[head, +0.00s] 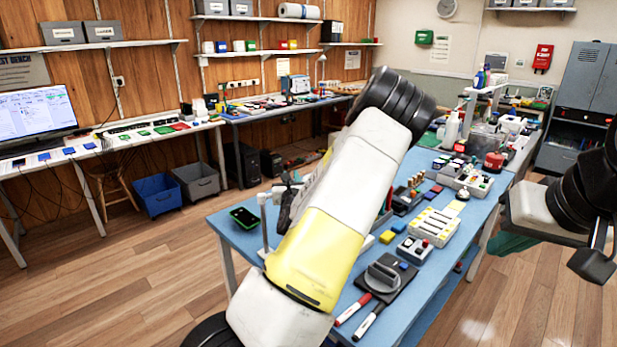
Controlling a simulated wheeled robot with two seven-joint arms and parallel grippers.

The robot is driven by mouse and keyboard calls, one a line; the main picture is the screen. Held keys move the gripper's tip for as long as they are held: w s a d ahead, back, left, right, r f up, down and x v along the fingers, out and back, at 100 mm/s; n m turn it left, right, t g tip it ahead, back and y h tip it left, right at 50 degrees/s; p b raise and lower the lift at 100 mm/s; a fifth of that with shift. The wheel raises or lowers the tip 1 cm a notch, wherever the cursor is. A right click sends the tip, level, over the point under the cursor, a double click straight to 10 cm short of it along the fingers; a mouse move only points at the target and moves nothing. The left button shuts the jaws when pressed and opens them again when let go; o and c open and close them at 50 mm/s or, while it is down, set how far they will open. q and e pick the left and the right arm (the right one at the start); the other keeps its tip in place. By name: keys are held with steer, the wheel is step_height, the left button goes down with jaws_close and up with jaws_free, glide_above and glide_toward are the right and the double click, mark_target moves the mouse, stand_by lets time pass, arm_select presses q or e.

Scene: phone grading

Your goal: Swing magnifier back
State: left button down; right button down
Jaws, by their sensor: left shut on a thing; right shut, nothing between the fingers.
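My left arm, white and yellow, crosses the middle of the head view and hides much of the blue workbench. Behind it, the dark fingers of my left gripper (287,206) show in part, near the top of a pale upright post. This post (264,222) seems to belong to the magnifier, at the bench's left end. The magnifier's lens is hidden or too small to make out. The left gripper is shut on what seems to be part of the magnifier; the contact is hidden. My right gripper (525,212), at the right edge, is shut and empty, away from the magnifier.
On the blue workbench (225,229) lie a green-screened phone (244,217), a dark stand (384,279), two markers (354,309), a cream tray (432,227) and several small blocks. Bins (158,194) stand on the floor at left. Open floor lies left of the bench.

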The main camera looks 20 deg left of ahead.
arm_select(q)
steer(key=c, duration=1.3)
jaws_free()
steer(key=shift+c, duration=0.2)
steer(key=shift+d, duration=0.1)
steer(key=v, duration=0.7)
steer(key=shift+s, duration=0.3)
steer(key=shift+d, duration=0.15)
